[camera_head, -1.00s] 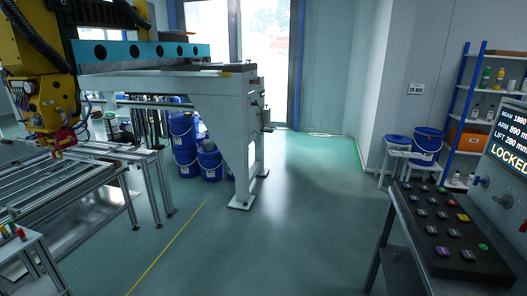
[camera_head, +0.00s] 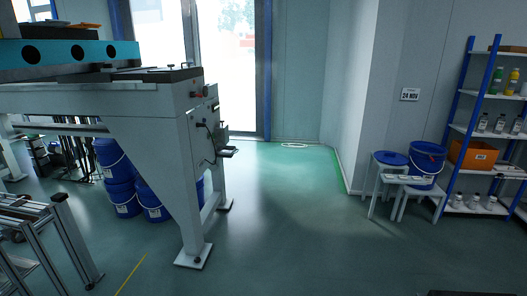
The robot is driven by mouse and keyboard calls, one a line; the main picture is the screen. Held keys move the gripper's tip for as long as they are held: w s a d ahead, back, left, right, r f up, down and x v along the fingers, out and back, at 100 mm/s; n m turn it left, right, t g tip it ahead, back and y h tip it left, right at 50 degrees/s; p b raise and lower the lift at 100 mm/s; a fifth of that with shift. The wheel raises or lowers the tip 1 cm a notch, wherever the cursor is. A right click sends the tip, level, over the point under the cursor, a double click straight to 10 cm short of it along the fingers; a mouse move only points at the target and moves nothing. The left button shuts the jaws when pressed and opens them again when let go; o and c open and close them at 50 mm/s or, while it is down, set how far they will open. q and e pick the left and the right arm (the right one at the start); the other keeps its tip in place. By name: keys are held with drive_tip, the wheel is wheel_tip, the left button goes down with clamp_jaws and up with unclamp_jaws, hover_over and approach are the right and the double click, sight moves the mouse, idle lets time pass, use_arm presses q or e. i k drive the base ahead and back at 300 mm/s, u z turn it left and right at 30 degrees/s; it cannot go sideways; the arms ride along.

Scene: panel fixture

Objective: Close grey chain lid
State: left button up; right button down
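A large grey machine frame (camera_head: 150,100) stands at the left of the head view, with a teal beam (camera_head: 70,55) on top. A small box with handles and a cable (camera_head: 212,135) is fixed on its right end face. I cannot make out a grey chain lid for certain. Neither of my grippers is in view.
Blue buckets (camera_head: 118,175) stand behind the machine's leg. At right are a stool with a blue top (camera_head: 389,158), a blue bucket (camera_head: 427,160) and a blue-post shelf (camera_head: 490,130). An aluminium frame (camera_head: 60,235) stands at lower left. The middle floor (camera_head: 300,225) is clear.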

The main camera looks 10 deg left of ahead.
sight(48, 22)
drive_tip(key=u, duration=0.25)
drive_tip(key=i, duration=1.55)
drive_tip(key=u, duration=1.75)
drive_tip(key=i, duration=1.2)
drive_tip(key=u, duration=0.9)
